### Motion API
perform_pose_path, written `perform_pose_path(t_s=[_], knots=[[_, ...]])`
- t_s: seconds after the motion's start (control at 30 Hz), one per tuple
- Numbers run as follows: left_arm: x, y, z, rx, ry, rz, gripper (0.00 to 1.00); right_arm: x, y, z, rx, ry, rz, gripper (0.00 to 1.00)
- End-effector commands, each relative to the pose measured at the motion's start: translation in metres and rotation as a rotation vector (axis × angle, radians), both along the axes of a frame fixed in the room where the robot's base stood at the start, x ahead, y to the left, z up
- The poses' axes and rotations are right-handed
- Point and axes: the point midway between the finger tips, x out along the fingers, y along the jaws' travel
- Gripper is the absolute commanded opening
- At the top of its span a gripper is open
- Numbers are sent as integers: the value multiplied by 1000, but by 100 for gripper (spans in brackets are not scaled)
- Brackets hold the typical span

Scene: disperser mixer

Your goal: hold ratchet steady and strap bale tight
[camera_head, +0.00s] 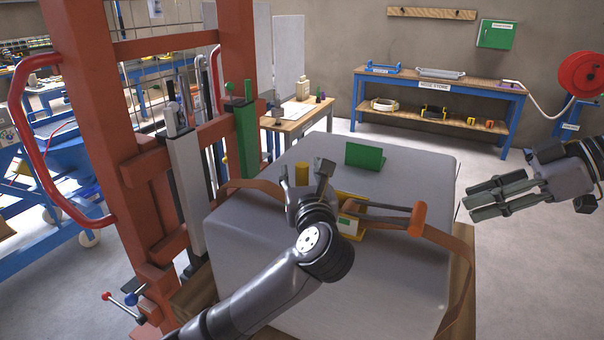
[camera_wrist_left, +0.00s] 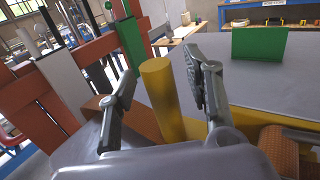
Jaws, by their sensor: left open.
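The grey bale (camera_head: 270,265) has an orange-brown strap (camera_head: 458,250) across its top and down its right side. The yellow ratchet (camera_head: 350,230) lies on top of the bale, with a long lever ending in an orange grip (camera_head: 418,218). A yellow upright post (camera_head: 301,172) stands at the ratchet's left end. My left gripper (camera_head: 306,170) is open at this post. In the left wrist view the post (camera_wrist_left: 163,100) stands between the two spread fingers, with gaps visible. My right gripper (camera_head: 470,202) is empty, beyond the bale's right side; its finger opening is unclear.
A green block (camera_head: 365,156) stands on the bale's far side. A red press frame (camera_head: 115,130) with a green upright (camera_head: 246,135) rises at the left. A blue-legged bench (camera_head: 440,85) stands at the back. The floor right of the bale is clear.

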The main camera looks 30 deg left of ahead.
Motion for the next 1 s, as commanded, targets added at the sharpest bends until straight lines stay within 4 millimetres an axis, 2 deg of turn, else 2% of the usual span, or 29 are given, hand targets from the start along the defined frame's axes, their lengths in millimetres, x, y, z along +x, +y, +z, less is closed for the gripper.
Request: perform_pose_path(t_s=[0.1,0.77,1.0], knots=[[0,0,0,0,0,0,45,0,0,0,0,0,0,33],[0,0,0,1,1,1,1,0,0,0,0,0,0,33],[0,0,0,1,1,1,0,0,0,0,0,0,0,33]])
